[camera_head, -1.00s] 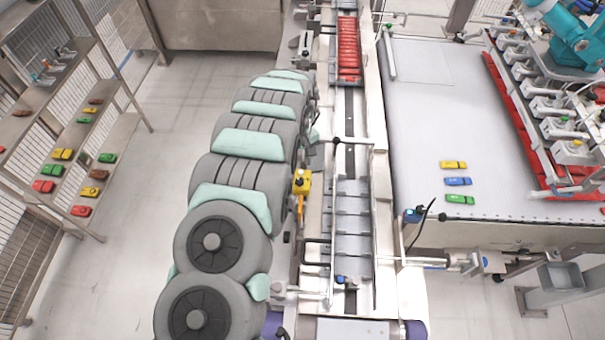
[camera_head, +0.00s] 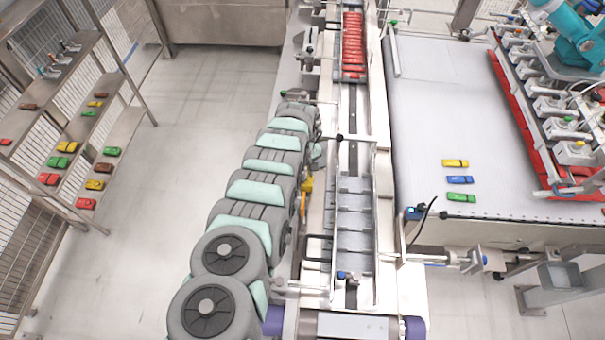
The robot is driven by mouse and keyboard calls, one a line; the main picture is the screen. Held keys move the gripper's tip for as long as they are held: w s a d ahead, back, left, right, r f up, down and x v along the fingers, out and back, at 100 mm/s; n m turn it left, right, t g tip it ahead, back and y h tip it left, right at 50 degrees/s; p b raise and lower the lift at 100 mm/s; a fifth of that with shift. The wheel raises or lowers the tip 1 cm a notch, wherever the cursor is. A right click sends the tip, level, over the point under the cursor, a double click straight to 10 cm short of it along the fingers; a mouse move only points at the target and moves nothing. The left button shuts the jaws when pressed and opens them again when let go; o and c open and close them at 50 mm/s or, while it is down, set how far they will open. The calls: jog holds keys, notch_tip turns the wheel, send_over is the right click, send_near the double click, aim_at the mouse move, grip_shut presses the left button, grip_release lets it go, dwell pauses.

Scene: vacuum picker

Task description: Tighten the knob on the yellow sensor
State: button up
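The yellow sensor (camera_head: 307,185) is on the left side of the conveyor line, near the middle of the picture. Only a narrow yellow part of it shows, right beside the edge of my arm, which covers the rest. Its knob cannot be made out. My grey and mint arm reaches from the bottom left up along the left side of the line, past the sensor. My gripper cannot be made out at the arm's far end, so its state does not show.
The narrow conveyor (camera_head: 354,215) with rails and rods runs just right of the sensor. Red packs (camera_head: 352,45) lie in its far part. A wide white belt (camera_head: 440,130) is on the right, with yellow, blue and green packs. The floor left of my arm is clear up to the shelves (camera_head: 110,140).

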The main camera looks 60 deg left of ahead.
grip_shut()
dwell(0.6)
